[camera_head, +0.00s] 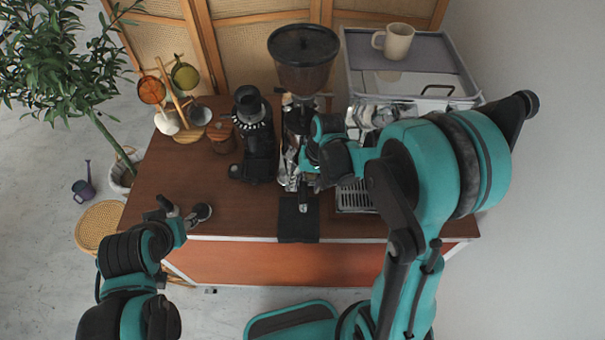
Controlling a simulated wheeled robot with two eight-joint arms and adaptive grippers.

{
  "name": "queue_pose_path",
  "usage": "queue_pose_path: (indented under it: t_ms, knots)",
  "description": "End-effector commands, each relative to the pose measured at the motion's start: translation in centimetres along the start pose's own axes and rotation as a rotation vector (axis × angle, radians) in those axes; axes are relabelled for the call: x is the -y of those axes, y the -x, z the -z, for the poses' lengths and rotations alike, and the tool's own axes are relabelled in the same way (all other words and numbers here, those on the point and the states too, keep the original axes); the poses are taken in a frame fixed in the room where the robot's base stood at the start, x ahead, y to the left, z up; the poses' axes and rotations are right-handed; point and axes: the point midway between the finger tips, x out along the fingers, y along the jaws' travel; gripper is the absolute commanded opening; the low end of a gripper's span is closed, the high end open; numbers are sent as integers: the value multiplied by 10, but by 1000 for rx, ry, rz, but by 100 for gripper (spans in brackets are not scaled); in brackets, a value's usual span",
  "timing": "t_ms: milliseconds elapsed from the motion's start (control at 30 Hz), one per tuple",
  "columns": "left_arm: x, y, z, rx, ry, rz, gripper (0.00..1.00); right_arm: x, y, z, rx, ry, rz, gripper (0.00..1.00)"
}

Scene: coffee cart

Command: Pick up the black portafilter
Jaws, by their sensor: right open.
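My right gripper (318,158) is open in front of the grinder (303,58), which has a dark hopper. It covers much of the grinder's lower part. A slim dark handle with a bright end (303,207) sticks out below it toward the front, over the black mat (298,230). This looks like the black portafilter, but its head is hidden and I cannot tell whether the fingers touch it. My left gripper (184,212) is over the front left of the wooden counter, with its fingers spread apart and nothing clear between them.
A black device (256,140) stands left of the grinder. A mug rack (178,95) with hanging cups and a wooden canister (221,136) are farther left. The espresso machine (410,55), with a beige mug (396,41) on top, stands right, partly behind my arm. The counter's front left (155,185) is mostly bare.

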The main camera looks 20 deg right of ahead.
Motion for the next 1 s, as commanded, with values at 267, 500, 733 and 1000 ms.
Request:
queue_pose_path:
  t_ms: [267, 500, 733, 1000]
  knots:
    - [0, -6, -4, 0, 0, 0, 40, -2, -37, 3, -1, 0, 0, 50]
    - [0, -6, -4, 0, 0, 0, 40, -2, -38, 3, -1, 0, 0, 50]
    - [0, -6, -4, 0, 0, 0, 40, -2, -38, 3, -1, 0, 0, 0]
    - [0, -6, -4, 0, 0, 0, 40, -2, -38, 3, -2, 0, 0, 0]
